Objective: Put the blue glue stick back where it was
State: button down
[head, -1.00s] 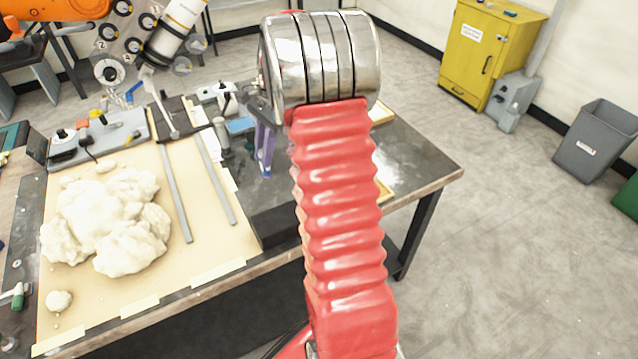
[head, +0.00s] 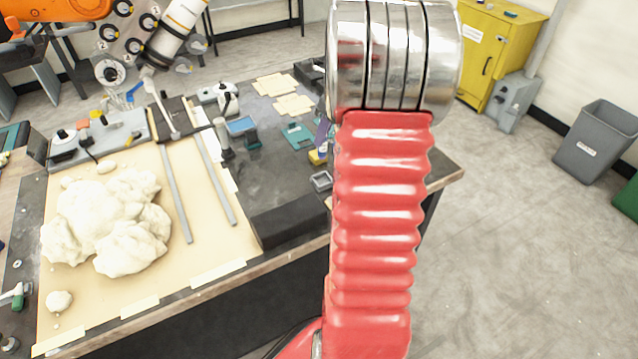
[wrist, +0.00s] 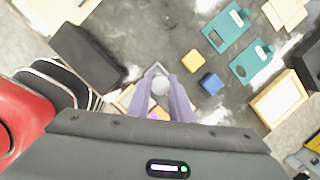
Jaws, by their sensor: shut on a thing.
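In the wrist view the two purple fingers of my gripper (wrist: 161,82) are shut on an upright thing seen end-on, with a pale grey round top (wrist: 159,86). I take it for the glue stick; its blue side does not show. A small grey square frame (wrist: 155,70) lies just beyond the fingertips and is partly covered by them. That frame also shows in the head view (head: 321,181). In the head view my red arm hides most of my gripper, and only a bit of a purple finger (head: 323,130) shows. I cannot tell the gap between stick and table.
A yellow block (wrist: 193,60) and a blue block (wrist: 210,83) stand close right of my fingers. Teal plates (wrist: 226,27), a wooden tray (wrist: 279,99) and a black block (wrist: 88,58) lie around. A white foam heap (head: 110,220) is on the left board.

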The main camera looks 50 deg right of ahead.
aim_at(323, 151)
jog(key=shift+f, duration=3.1)
jog(key=shift+f, duration=1.9)
jog(key=c, duration=1.6)
grip_release()
jog(key=shift+f, duration=0.1)
jog(key=v, duration=1.2)
